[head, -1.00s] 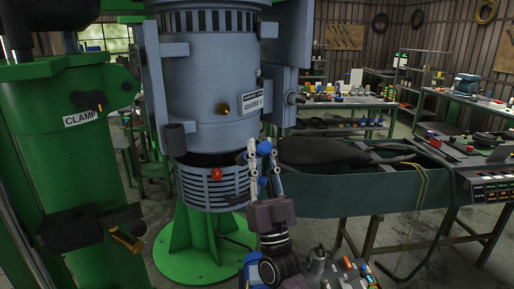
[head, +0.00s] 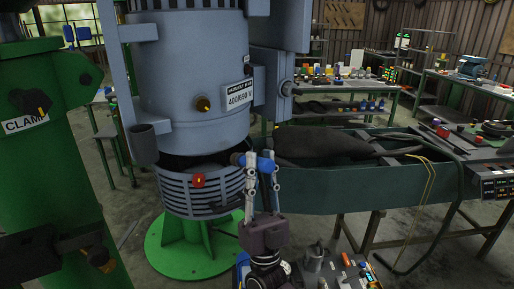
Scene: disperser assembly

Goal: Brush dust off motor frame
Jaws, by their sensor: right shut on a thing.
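The blue-grey motor frame (head: 185,95) stands upright at the left centre of the head view. Its lower slotted ring (head: 182,202), with a red knob on it, sits above a green base. A dark gap separates the ring from the body above. My right gripper (head: 262,165) is at the ring's upper right side, shut on a small blue tool with a dark end, seemingly the brush (head: 265,163). The brush's dark end points left toward the gap. I cannot tell whether it touches the frame. My left gripper is not in view.
A green clamp column (head: 45,170) stands at the left. A dark green trough (head: 330,190) holding a dark bulky item is right of the motor. A tray of small parts (head: 355,272) is at the bottom. Cluttered benches stand behind; some floor is open at right.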

